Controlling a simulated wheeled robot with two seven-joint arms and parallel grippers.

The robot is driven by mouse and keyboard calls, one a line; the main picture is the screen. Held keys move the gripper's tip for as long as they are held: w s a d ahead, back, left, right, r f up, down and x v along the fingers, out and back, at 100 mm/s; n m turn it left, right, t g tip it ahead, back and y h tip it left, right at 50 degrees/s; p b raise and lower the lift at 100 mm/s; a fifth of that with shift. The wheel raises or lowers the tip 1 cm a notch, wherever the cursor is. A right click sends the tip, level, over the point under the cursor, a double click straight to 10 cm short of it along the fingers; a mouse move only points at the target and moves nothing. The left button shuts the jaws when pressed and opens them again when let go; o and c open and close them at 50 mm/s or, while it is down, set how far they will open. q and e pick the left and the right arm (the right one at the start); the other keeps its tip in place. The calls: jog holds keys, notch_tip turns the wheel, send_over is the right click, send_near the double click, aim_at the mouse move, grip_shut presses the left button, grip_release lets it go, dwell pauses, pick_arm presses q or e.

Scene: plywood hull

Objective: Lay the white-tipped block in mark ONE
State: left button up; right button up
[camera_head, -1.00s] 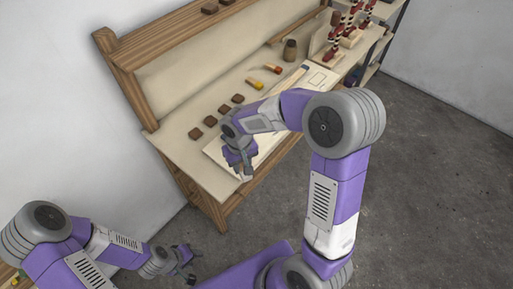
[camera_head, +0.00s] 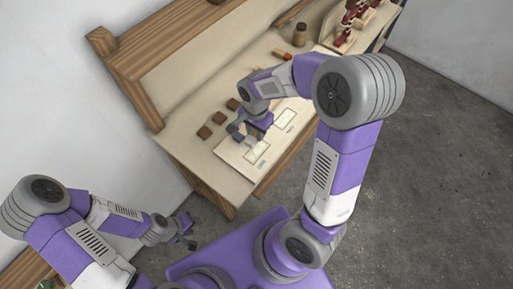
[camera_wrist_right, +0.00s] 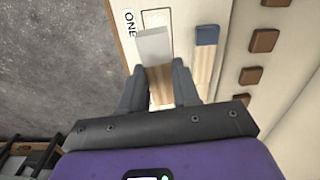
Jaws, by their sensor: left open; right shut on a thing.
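In the right wrist view, the white-tipped block (camera_wrist_right: 153,45) has a pale wood body and lies between the fingers of my right gripper (camera_wrist_right: 159,90), which is shut on it. Its white end points toward the printed ONE label and covers part of the outline of mark ONE (camera_wrist_right: 157,17). I cannot tell whether it touches the board. In the head view my right gripper (camera_head: 252,133) is over the board near the left outlined mark (camera_head: 256,153). My left gripper (camera_head: 188,238) is open and empty, off the table's front left.
A blue-tipped block (camera_wrist_right: 207,36) lies beside the held block. Several brown square tiles (camera_head: 219,117) lie along the back of the white board (camera_head: 232,152). Another outlined mark (camera_head: 285,118) is farther right. A brown jar (camera_head: 300,35) stands at the back.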

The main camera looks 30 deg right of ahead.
aim_at(257, 151)
jog(key=shift+d+f+m, duration=0.1)
jog(key=shift+f+m, duration=0.1)
jog(key=shift+m, duration=0.1)
notch_tip(257, 151, down, 9)
jog(key=shift+s+b, duration=0.1)
jog(key=shift+b, duration=0.85)
jog(key=shift+f, duration=0.25)
jog(key=shift+f, duration=0.15)
jog(key=o, duration=1)
jog(key=shift+o, duration=0.2)
